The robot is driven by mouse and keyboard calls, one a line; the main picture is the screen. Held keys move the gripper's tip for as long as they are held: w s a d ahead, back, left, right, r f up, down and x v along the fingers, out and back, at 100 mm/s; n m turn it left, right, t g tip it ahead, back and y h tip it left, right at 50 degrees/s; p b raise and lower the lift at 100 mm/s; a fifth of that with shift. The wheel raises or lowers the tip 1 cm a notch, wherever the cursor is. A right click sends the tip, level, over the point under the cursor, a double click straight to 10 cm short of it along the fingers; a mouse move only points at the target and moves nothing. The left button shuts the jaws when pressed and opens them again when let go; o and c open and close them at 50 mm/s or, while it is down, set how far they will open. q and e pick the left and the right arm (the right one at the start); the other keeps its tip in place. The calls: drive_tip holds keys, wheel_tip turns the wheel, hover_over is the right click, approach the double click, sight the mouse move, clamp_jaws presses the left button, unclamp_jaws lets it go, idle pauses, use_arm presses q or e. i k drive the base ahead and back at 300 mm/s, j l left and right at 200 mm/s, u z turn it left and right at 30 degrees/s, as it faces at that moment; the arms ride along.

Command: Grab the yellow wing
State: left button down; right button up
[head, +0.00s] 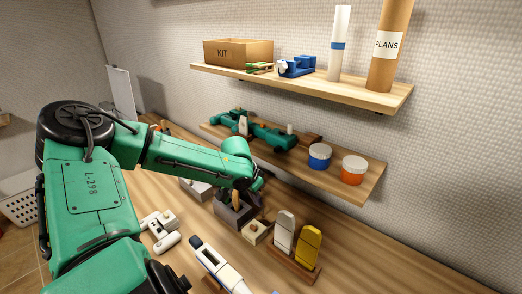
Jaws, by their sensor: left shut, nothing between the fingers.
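The yellow wing (308,246) stands upright in a wooden rack (288,265) on the table at the lower right. A white wing (284,231) stands beside it on its left. My left arm reaches in from the left, and my left gripper (258,185) is at its far end, above the grey bin on the table. The gripper is shut and empty, apart from the yellow wing and up and left of it. Its fingertips are small and partly hidden by the wrist. My right gripper is not in view.
A dark grey bin (236,212) and a small light wooden box (255,232) lie left of the rack. A white-and-blue model body (218,265) is in front. The lower shelf holds a blue jar (319,156) and an orange jar (353,170), overhanging the table's back.

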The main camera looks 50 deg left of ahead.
sight(309, 243)
drive_tip(key=k, duration=1.5)
